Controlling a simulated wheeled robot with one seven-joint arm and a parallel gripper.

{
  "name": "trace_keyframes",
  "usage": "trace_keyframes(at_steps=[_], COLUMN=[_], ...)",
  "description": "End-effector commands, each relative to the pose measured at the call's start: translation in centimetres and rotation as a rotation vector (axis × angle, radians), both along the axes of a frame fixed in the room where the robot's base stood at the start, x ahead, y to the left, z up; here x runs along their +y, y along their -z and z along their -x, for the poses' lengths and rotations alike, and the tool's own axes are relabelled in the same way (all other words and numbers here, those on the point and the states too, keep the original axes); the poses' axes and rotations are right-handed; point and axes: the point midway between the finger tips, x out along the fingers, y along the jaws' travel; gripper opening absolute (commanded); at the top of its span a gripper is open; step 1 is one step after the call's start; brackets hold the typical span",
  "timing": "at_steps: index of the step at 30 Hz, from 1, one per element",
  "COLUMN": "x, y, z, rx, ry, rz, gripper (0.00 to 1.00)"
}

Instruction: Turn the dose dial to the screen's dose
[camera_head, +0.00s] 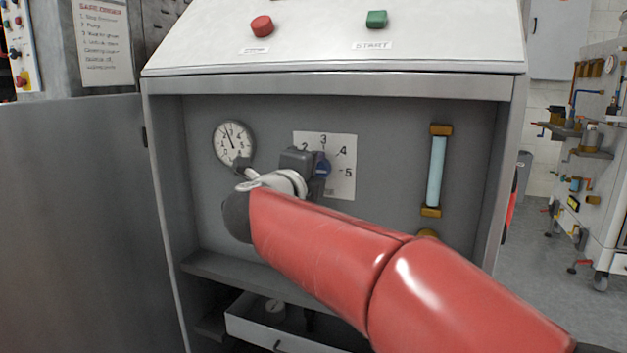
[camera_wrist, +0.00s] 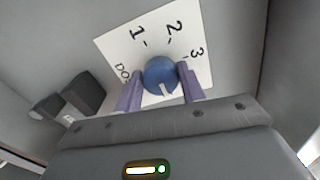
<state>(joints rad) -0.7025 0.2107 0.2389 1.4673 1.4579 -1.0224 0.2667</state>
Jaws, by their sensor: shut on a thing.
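The dose dial is a round blue knob (camera_wrist: 158,72) on a white number plate (camera_wrist: 112,42). My gripper (camera_wrist: 160,84) is shut on the knob, one purple finger on each side. The knob's white mark points down and slightly right in the wrist view, toward my gripper's body; any number there is hidden. The numbers 1, 2 and 3 show beyond the knob. In the head view the knob (camera_head: 323,167) shows partly behind my gripper (camera_head: 310,166), on the number plate (camera_head: 343,145) with 2 to 5 visible. No dose screen is readable.
A round gauge (camera_head: 234,143) is left of the plate and a blue sight tube (camera_head: 436,172) right of it. Red (camera_head: 262,26) and green (camera_head: 376,19) buttons sit on the sloped top. The recess side walls and a lower shelf (camera_head: 215,268) bound the space.

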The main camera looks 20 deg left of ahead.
Motion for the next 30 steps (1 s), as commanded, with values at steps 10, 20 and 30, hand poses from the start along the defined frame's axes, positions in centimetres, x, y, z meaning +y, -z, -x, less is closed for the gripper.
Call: trace_keyframes(at_steps=[10,20,30], x=[-0.02,0.02,0.02], y=[0.24,0.16,0.17], z=[-0.02,0.0,0.0], rx=[-0.011,-0.014,-0.013], ry=[0.002,0.001,0.001], rz=[-0.171,-0.217,-0.218], gripper=[0.17,0.17,0.43])
